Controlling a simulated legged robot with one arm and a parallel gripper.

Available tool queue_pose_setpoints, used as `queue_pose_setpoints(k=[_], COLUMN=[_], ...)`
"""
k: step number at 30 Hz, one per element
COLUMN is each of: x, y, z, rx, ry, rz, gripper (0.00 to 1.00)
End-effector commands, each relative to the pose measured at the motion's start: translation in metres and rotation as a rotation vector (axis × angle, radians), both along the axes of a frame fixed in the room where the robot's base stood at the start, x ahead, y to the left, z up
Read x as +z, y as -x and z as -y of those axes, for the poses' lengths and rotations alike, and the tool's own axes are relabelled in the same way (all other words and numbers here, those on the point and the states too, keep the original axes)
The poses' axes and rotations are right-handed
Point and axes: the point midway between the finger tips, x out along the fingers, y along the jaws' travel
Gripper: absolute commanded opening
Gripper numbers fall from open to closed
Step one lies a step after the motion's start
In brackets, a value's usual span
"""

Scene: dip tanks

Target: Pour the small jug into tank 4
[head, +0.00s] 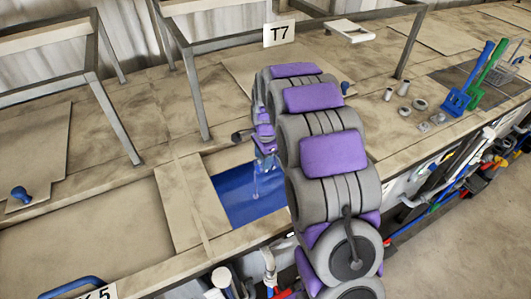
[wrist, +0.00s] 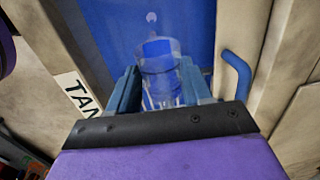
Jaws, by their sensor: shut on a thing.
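The small jug is clear and shows between the fingers in the wrist view (wrist: 160,62). My gripper (wrist: 160,86) is shut on it, with one blue-grey finger on each side. In the head view the jug (head: 257,186) is small and faint below my gripper (head: 265,158), over an open tank of blue liquid (head: 235,200). The same blue liquid fills the wrist view behind the jug (wrist: 200,25). The tank's label (wrist: 78,95) reads only "TAN"; its number is hidden. I cannot tell how far the jug tilts or what it holds.
A T7 sign (head: 279,33) stands behind my arm. A "K 5" label (head: 92,293) is at lower left. A beige lid (head: 192,205) lies left of the open tank. Metal frames rise behind. Small cups (head: 404,88), a blue brush (head: 458,98) and a green one (head: 482,80) are at right.

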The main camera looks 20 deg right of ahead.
Motion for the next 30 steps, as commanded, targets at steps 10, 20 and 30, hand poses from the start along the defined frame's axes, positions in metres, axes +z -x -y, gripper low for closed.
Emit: queue_pose_setpoints(k=[10,20,30], x=[0.0,0.0,0.0], y=[0.003,0.004,0.005], z=[-0.014,-0.022,-0.027], rx=[0.004,0.001,0.001], ry=[0.204,0.321,0.4], rz=[0.043,0.066,0.08], gripper=[0.07,0.07,0.07])
